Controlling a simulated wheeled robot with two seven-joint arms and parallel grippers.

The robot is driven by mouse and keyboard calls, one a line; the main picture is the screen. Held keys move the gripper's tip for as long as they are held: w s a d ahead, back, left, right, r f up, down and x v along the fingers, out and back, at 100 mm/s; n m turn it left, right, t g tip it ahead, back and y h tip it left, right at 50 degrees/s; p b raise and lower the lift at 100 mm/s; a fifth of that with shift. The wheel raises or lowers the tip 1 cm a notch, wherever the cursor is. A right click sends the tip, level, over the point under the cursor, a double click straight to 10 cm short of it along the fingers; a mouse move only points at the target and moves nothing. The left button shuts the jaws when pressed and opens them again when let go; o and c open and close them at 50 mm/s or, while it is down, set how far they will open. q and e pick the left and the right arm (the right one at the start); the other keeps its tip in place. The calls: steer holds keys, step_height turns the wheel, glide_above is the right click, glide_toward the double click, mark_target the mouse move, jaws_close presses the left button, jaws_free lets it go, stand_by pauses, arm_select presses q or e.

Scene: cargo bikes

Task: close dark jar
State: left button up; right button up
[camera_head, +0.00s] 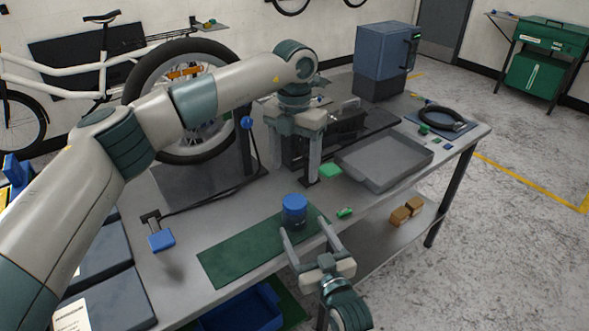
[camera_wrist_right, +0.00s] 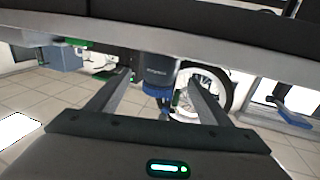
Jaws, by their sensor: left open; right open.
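The dark jar (camera_head: 296,222) stands upright on the green mat (camera_head: 235,252) with a blue lid (camera_head: 294,203) on top. The right wrist view, which looks upside down, shows its dark labelled body (camera_wrist_right: 158,68) and the blue part (camera_wrist_right: 157,91). Whether the lid is seated or loose, I cannot tell. My right gripper (camera_head: 303,226) is open, reaching in from the front, with a fingertip toward either side of the jar. Contact is not clear. My left gripper (camera_head: 295,168) is open and empty, pointing down behind the jar, apart from it.
A grey tray (camera_head: 385,162) lies right of my left gripper. A green block (camera_head: 331,171) and a small green piece (camera_head: 345,213) lie near the jar. A bike wheel (camera_head: 165,85) and a blue cabinet (camera_head: 382,55) stand behind. A blue-handled tool (camera_head: 161,240) lies left of the mat.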

steer(key=v, duration=0.7)
steer(key=shift+b, duration=0.45)
